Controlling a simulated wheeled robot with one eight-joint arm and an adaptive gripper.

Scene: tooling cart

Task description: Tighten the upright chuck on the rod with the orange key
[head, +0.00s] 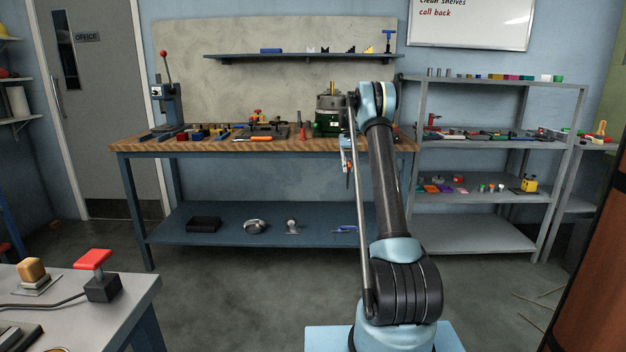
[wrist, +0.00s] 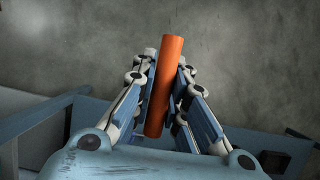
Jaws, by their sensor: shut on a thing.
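My gripper (wrist: 167,62) is shut on an orange cylinder, seemingly the handle of the orange key (wrist: 163,95), in the wrist view. The rest of the key does not show there. A dark, round, upright body, probably the chuck (head: 327,103), stands on the bench just left of my arm's wrist. A thin yellowish rod (head: 332,87) rises from its top. Its right side is hidden by my arm.
The wooden workbench (head: 215,146) carries an arbor press (head: 168,105) at left, with blocks and tools between. Another orange-handled tool (head: 260,139) lies near its front edge. A grey shelf unit (head: 490,145) stands right. A grey table (head: 128,300) stands front left. Open floor lies between.

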